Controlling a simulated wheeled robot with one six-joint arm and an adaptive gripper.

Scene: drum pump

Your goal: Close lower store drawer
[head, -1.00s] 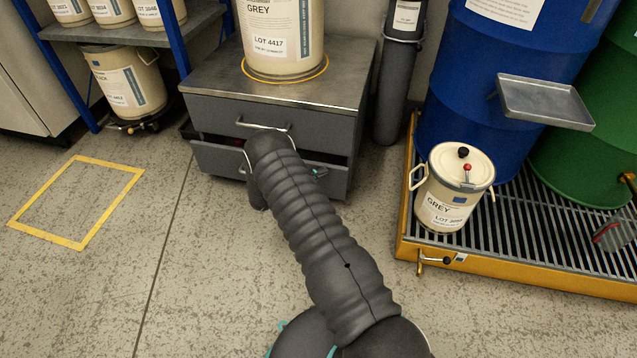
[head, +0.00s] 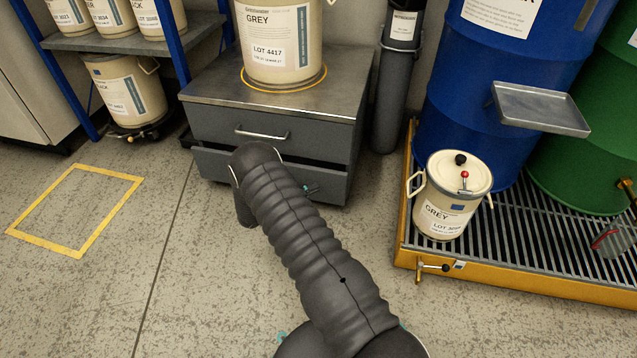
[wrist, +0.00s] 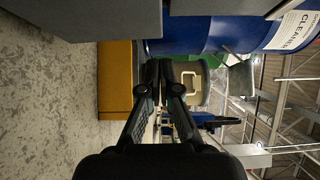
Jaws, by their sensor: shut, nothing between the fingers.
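The grey store cabinet has a closed upper drawer (head: 240,128) with a bar handle. Below it, the lower drawer (head: 215,166) stands partly open, with a dark gap above its front. My arm hides the middle of that front and the drawer's handle cannot be made out. In the wrist view the lower drawer (wrist: 85,18) is a grey slab at top left, standing out further than the face beside it. My gripper (wrist: 163,68) is shut and empty, in front of the drawer and apart from it in the picture. In the head view it is mostly hidden behind my arm.
A large grey-labelled drum (head: 280,45) stands on the cabinet. At right, a yellow spill pallet (head: 500,285) holds a small pail (head: 450,205), a blue drum (head: 500,100) and a green drum (head: 590,140). A shelf rack (head: 125,40) is at left. The floor in front is free.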

